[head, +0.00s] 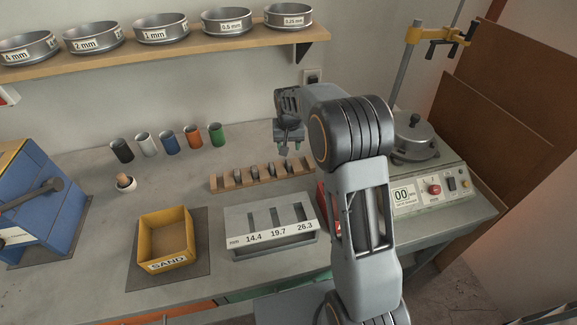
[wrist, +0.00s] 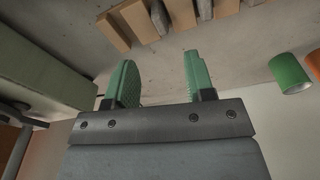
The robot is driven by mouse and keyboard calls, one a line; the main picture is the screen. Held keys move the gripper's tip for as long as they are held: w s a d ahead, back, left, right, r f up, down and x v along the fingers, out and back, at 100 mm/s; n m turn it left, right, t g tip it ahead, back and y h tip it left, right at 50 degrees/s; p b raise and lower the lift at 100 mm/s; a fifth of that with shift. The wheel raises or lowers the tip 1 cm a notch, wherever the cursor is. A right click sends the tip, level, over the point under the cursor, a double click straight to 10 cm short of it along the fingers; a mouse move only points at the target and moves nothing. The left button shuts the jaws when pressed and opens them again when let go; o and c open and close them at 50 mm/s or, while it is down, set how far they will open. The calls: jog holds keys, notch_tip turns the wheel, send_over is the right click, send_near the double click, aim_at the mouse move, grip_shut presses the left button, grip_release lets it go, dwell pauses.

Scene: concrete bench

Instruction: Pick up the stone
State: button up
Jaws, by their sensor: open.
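A wooden notched rack (head: 222,184) stands mid-bench with several grey stones (head: 268,171) set in its slots. I cannot tell which one the task means. In the wrist view, a grey stone (wrist: 159,16) sits between wooden blocks of the rack (wrist: 113,32) at the top edge, and part of another shows beside it. My gripper (head: 287,149) hangs above and behind the rack in the head view. Its green fingers (wrist: 160,78) are apart, with nothing between them but bare bench. The stones lie beyond the fingertips, not touching them.
A slotted grey gauge (head: 270,240) marked 14.4, 19.7 and 26.3 stands in front of the rack. A yellow SAND tray (head: 166,240) is to its left. Several coloured cups (head: 191,136) stand behind, the green one (wrist: 289,72) near my fingers. A sieve machine (head: 414,140) stands right.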

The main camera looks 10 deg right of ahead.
aim_at(288, 161)
jog(key=shift+w+d+f+p, duration=0.1)
jog(key=shift+w+f+p, duration=0.1)
jog(key=shift+f, duration=1.35)
jog(key=shift+w+a+f+p, duration=0.1)
jog(key=shift+w+f+p, duration=0.15)
jog(key=shift+f, duration=1.3)
jog(key=shift+w+d+f+p, duration=0.1)
jog(key=shift+w+f+p, duration=0.1)
jog(key=shift+f, duration=1.35)
grip_shut()
